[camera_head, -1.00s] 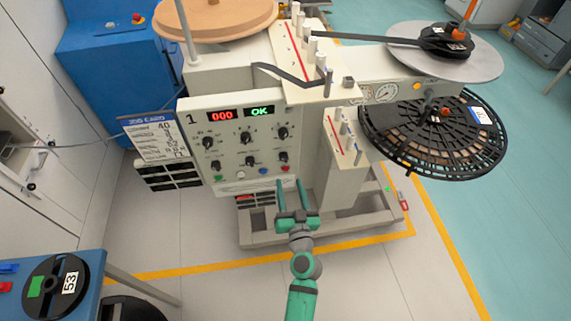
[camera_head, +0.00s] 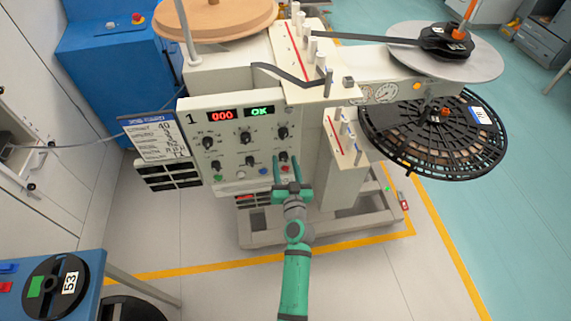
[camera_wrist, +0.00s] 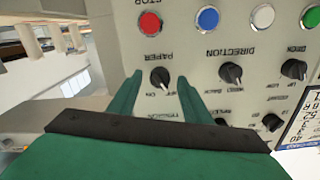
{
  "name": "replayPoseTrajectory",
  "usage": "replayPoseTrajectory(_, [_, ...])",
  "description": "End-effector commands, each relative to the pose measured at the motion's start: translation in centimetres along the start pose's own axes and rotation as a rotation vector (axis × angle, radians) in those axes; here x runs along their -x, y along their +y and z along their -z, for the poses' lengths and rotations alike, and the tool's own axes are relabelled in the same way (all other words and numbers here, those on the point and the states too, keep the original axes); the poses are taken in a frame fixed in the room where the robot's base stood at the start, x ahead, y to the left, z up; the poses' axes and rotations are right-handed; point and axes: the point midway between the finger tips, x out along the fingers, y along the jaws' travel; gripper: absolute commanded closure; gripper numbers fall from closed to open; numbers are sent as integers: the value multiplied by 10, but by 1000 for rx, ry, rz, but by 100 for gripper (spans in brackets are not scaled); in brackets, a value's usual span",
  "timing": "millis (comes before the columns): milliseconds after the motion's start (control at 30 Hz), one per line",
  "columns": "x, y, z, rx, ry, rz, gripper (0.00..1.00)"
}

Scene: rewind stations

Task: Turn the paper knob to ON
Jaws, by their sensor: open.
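The control panel (camera_head: 225,130) is the front of the machine marked 1. The black paper knob (camera_wrist: 160,76) is in its lower right corner, with PAPER and ON lettering that appears upside down in the wrist view. The knob's ridge slants toward the lower right there; the exact setting is hard to read. In the head view the knob (camera_head: 283,156) is just beyond the fingertips. My gripper (camera_head: 286,162) is open, its green fingers pointing at the panel. In the wrist view the fingers (camera_wrist: 159,84) appear on either side of the knob; contact cannot be told.
Beside it are the direction knob (camera_wrist: 230,73) and red (camera_wrist: 149,22), blue (camera_wrist: 207,18) and white (camera_wrist: 262,15) buttons. The displays (camera_head: 241,113) read 000 and OK. A guide post block (camera_head: 342,150) stands close right of my gripper. Floor in front is clear.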

Motion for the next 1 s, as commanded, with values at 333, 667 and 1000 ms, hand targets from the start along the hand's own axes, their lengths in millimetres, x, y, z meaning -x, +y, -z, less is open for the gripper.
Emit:
replayPoseTrajectory(333, [0,0,0,-1,0,0,97])
replayPoseTrajectory(667, [0,0,0,-88,0,0,96])
replayPoseTrajectory(1000, [0,0,0,-365,0,0,96])
